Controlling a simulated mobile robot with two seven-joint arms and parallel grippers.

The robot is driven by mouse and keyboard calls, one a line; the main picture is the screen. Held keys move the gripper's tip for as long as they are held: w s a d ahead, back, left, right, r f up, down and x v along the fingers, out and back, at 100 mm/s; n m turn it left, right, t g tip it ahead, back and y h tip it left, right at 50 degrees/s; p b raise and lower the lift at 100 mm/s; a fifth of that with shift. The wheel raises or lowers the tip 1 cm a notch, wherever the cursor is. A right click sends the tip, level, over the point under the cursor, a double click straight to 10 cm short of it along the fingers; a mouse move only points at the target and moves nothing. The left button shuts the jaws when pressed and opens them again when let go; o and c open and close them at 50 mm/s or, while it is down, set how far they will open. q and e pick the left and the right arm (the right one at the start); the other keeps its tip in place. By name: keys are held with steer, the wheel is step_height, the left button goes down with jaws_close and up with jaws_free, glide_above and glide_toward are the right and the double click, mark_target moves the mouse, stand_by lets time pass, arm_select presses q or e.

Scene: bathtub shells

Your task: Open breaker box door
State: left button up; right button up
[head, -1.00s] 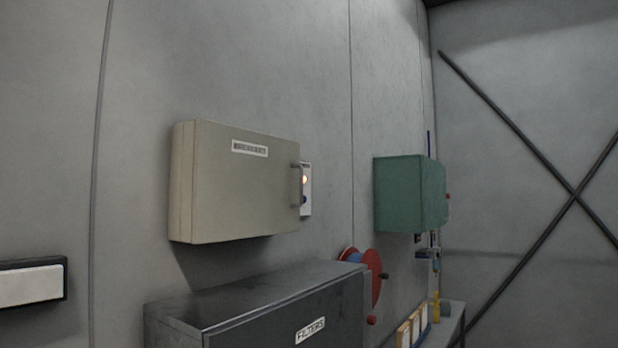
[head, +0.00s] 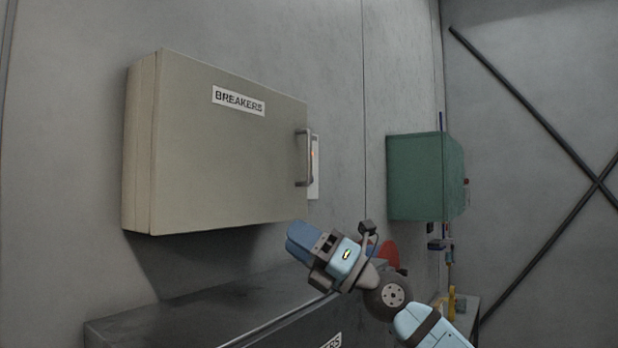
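The beige breaker box (head: 215,165) hangs on the grey wall, with a "BREAKERS" label on its front door. The door looks shut. A metal bar handle (head: 302,158) stands upright at the door's right edge. My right gripper (head: 298,241) comes in from the lower right, with blue fingers pointing up and left. In the picture it is just below the box's lower right corner, apart from the handle and holding nothing visible. The view does not show whether its fingers are spread. My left gripper is out of view.
A dark filters cabinet (head: 190,315) stands below the box. A pale panel (head: 314,168) with a light sits behind the handle. A green box (head: 415,178) hangs farther right. A red reel (head: 389,254) is partly hidden behind my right arm.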

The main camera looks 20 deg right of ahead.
steer(key=w+d+r+n+t+h, duration=0.1)
steer(key=w+d+r+t+h, duration=0.1)
steer(key=d+r+h, duration=0.55)
steer(key=w+d+r+n+t+h, duration=0.15)
steer(key=d+r+h, duration=0.35)
steer(key=r, duration=0.5)
steer(key=p, duration=0.6)
glide_above(309, 177)
steer(key=shift+w+d+m, duration=0.1)
steer(key=shift+w+m, duration=0.2)
steer(key=shift+m, duration=0.15)
steer(key=shift+c, duration=0.2)
